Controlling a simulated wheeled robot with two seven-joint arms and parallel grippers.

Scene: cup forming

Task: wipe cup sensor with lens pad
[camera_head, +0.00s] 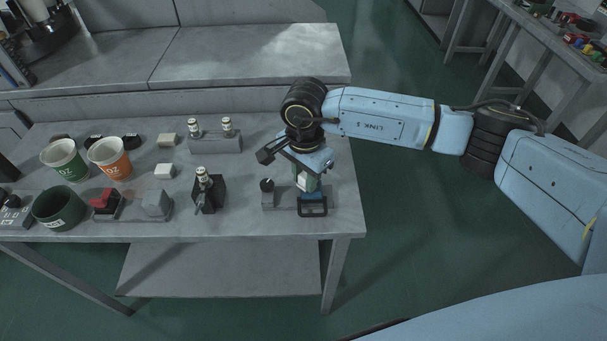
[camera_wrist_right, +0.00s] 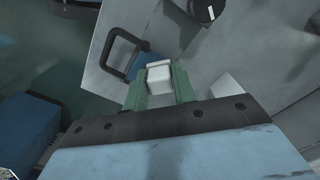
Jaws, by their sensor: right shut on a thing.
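My right gripper (camera_head: 305,183) points down over the right end of the bench, its green fingers shut on a small white block that looks like the lens pad (camera_wrist_right: 158,78). In the right wrist view the pad sits between the fingertips (camera_wrist_right: 158,88). Just beyond it is a blue block with a dark loop handle (camera_wrist_right: 128,50), also below the gripper in the head view (camera_head: 313,207). I cannot tell whether pad and blue block touch. A black block with an upright silver-and-white piece (camera_head: 207,190), possibly the cup sensor, stands left of the gripper. My left gripper is not in view.
A grey base with a black knob (camera_head: 267,187) stands beside the gripper. A grey holder with two small cylinders (camera_head: 215,141) is behind. Green-and-white (camera_head: 64,160) and orange (camera_head: 109,158) cups and a dark green container (camera_head: 58,208) stand left. The bench's right edge (camera_head: 358,205) is close.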

